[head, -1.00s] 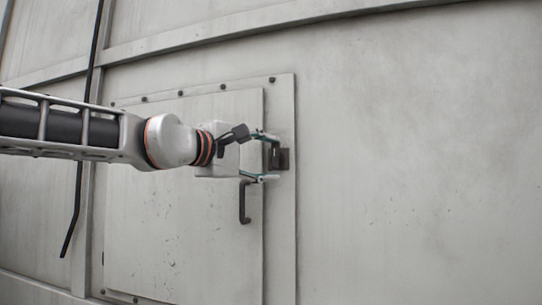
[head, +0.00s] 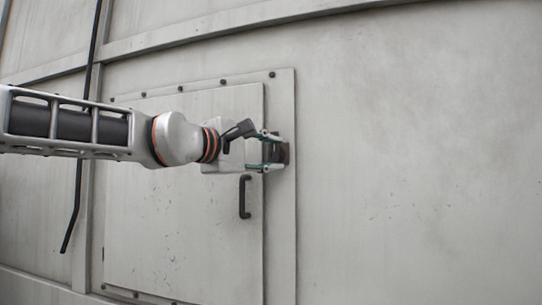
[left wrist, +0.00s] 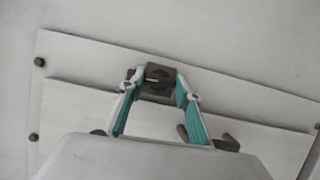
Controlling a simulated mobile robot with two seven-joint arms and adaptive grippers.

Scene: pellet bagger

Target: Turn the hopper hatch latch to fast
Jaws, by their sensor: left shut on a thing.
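The hatch (head: 170,215) is a flat grey door with a black bar handle (head: 243,197); it looks closed in its bolted frame (head: 281,225). The dark latch (head: 284,153) sits on the frame at the door's right edge, partly hidden by my fingers in the head view. In the left wrist view the latch (left wrist: 158,82) lies between the fingertips. My left gripper (head: 272,151) reaches in from the left, its teal-padded fingers on either side of the latch, shut on it. Which way the latch is turned is hard to tell. My right gripper is not in view.
A dark cable or rod (head: 77,190) hangs down the wall left of the hatch. Bolt heads (head: 222,82) line the frame. The wall to the right (head: 420,160) is bare and free.

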